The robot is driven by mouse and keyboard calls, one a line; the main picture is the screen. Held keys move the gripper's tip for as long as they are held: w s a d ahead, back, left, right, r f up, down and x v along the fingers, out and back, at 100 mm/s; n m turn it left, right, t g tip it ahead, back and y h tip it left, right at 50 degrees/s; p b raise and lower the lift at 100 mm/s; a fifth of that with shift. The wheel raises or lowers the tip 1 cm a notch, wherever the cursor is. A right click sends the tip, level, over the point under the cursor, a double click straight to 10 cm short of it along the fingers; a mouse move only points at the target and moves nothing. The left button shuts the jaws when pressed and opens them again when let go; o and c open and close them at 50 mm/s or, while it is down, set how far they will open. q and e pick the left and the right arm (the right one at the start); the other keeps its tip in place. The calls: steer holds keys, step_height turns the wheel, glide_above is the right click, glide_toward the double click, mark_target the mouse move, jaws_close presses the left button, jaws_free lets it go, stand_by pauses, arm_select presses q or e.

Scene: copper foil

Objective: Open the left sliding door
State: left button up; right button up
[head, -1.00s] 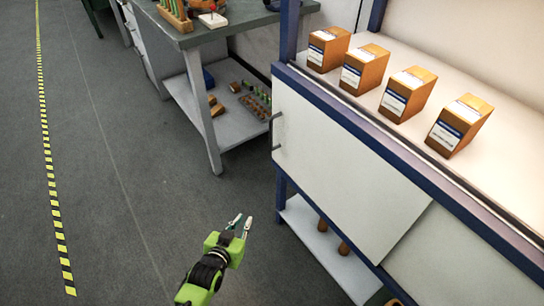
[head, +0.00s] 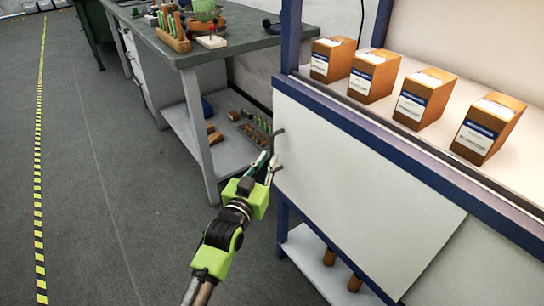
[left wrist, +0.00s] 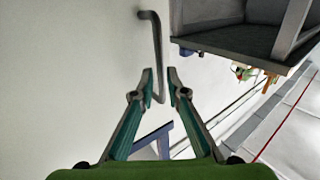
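The left sliding door (head: 345,175) is a white panel below the shelf of the blue-framed cabinet. Its dark bar handle (head: 277,150) is at the door's left edge. My left gripper (head: 267,163) is at this handle, with its fingertips overlapping it in the head view. In the left wrist view the handle (left wrist: 155,40) runs down to between the two open fingertips of the gripper (left wrist: 160,74). The fingers are apart, and I cannot tell whether either touches the handle. My right gripper is not in view.
Several brown boxes (head: 427,98) stand on the cabinet's upper shelf. A lower shelf (head: 312,262) lies under the door. A grey workbench (head: 235,42) with tools stands behind, close to the gripper. The floor (head: 110,190) at left is clear.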

mark_target(271, 154)
arm_select(q)
steer(key=shift+b+x, duration=0.3)
steer(key=shift+x, duration=1.7)
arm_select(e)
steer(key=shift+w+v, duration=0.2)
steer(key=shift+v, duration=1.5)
arm_select(q)
jaws_close()
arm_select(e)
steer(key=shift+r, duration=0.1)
